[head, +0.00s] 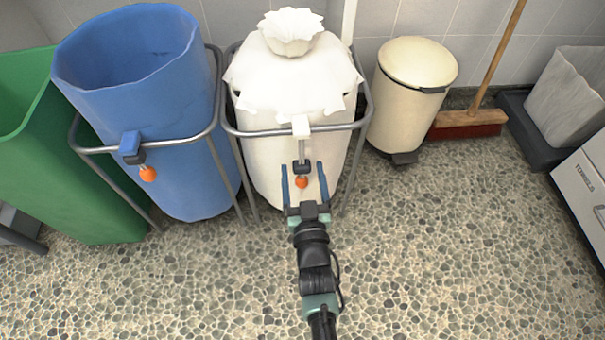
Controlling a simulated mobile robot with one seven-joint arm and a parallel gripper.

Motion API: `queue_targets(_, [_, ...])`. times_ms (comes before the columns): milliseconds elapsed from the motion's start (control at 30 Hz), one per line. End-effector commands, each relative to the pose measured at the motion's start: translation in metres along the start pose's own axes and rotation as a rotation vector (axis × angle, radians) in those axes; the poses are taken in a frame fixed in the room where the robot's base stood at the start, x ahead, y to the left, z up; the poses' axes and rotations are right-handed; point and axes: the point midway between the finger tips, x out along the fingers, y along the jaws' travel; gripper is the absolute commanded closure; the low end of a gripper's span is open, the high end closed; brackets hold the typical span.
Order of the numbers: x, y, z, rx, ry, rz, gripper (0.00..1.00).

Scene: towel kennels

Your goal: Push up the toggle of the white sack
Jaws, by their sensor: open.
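The white sack (275,160) hangs in a grey metal ring stand, its top gathered into a ruffled bunch (290,30). From a white clip (301,125) at the front of the ring, a thin cord or rod runs down to a dark toggle (301,167) with an orange ball (301,182) just below it. My gripper (304,170) reaches up from below, its two blue fingers open, one on each side of the toggle and ball. I cannot tell whether the fingers touch the toggle.
A blue sack (190,180) hangs open in a similar stand to the left, with a blue clip and orange ball. A green bin (90,200) stands further left. A cream pedal bin (400,110) and a broom (468,122) stand right. The pebbled floor in front is clear.

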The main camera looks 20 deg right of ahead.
Motion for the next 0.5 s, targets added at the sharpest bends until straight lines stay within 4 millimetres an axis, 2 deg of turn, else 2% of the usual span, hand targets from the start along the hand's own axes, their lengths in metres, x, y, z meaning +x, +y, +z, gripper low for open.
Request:
queue_targets(133, [0.0064,-0.0002,0.0002,0.001,0.001,0.0,0.2])
queue_targets(433, [0.0075,0.0,-0.0006,0.0,0.0,0.0,0.2])
queue_targets(500, [0.0075,0.0,-0.0006,0.001,0.0,0.0,0.31])
